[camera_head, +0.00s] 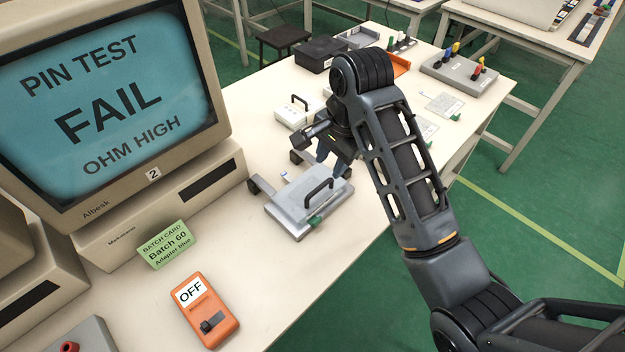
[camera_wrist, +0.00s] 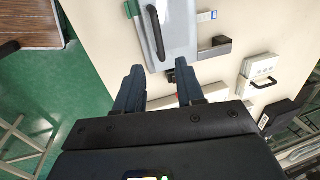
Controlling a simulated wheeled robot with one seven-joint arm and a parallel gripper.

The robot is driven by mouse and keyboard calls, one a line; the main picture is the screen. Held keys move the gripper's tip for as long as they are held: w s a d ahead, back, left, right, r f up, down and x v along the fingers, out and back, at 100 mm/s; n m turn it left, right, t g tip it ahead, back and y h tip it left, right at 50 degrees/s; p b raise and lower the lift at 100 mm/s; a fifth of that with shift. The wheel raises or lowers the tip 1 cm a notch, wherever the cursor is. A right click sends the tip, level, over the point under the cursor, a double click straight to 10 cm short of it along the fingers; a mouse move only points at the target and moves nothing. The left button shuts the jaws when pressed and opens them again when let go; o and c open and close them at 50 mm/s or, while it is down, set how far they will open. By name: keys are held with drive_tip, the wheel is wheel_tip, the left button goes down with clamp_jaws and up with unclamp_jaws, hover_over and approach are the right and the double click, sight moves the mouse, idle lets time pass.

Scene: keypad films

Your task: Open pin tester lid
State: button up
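The pin tester is a light grey box whose flat lid (camera_head: 307,200) bears a black bar handle (camera_head: 319,187); the lid lies down flat, and a green tab shows at its front edge. In the wrist view the grey lid (camera_wrist: 180,28) is at top centre, with its black handle (camera_wrist: 154,32) on its left side. My gripper (camera_head: 334,160) is above and behind the tester in the head view, apart from the handle. In the wrist view my gripper (camera_wrist: 158,68) has its two fingers spread, with nothing between them.
A second white box (camera_head: 294,115) with a black handle stands behind. The monitor (camera_head: 110,100) reads "PIN TEST FAIL OHM HIGH". A green batch card (camera_head: 165,245) and an orange meter (camera_head: 206,308) marked OFF lie at the left. The table's front edge is near the tester.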

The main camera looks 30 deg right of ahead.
sight(323, 184)
drive_tip(key=shift+w+a+f, duration=0.1)
drive_tip(key=shift+w+f, duration=0.15)
drive_tip(key=shift+f, duration=1)
drive_tip(key=shift+w+a+f, duration=0.1)
drive_tip(key=shift+w+f, duration=0.1)
drive_tip(key=shift+f, duration=1.1)
drive_tip(key=shift+w+a+f, duration=0.1)
drive_tip(key=shift+w+f, duration=0.15)
drive_tip(key=shift+f, duration=1)
clamp_jaws()
